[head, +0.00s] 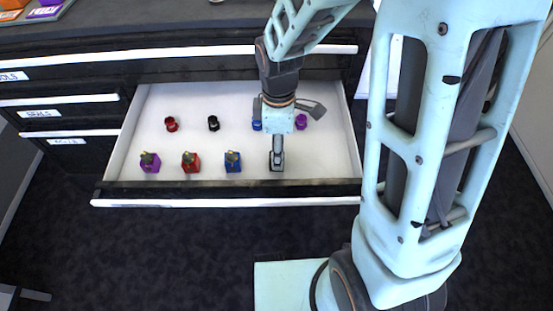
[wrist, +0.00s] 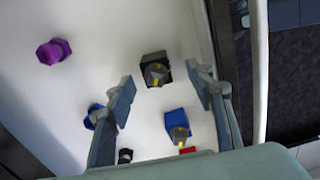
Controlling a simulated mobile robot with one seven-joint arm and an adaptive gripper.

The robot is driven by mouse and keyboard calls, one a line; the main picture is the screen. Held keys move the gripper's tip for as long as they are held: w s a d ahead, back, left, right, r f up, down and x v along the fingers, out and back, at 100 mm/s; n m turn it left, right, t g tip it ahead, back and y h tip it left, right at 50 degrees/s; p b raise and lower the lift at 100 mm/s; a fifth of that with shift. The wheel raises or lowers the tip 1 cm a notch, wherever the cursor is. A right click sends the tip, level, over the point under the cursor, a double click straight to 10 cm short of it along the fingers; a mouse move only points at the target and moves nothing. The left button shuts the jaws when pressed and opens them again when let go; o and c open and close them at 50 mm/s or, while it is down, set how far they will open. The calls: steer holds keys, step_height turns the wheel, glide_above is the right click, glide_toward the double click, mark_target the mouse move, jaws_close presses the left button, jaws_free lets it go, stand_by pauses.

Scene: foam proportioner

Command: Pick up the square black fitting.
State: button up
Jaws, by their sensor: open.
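The square black fitting (wrist: 148,66) has a grey round top with yellow marks. In the wrist view it stands on the white drawer floor, in line with the gap between my fingertips. My gripper (wrist: 162,77) is open, with one finger on each side of that gap and nothing held. In the head view my gripper (head: 277,150) points down at the right end of the front row. There it hides most of the black fitting. How far the fingertips are above the fitting is hard to tell.
The open drawer (head: 330,165) also holds square blue (head: 232,163), red (head: 190,163) and purple (head: 149,163) fittings in the front row. Behind are round red (head: 171,124), black (head: 213,123), blue (head: 256,126) and purple (head: 301,121) ones. The drawer's front wall is close to my gripper.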

steer(key=f, duration=0.1)
steer(key=f+b, duration=0.1)
steer(key=f, duration=0.3)
steer(key=shift+w+a+f+b, duration=0.1)
steer(key=shift+w+a+b, duration=0.05)
steer(key=shift+w+b, duration=0.25)
steer(key=shift+c, duration=0.3)
jaws_close()
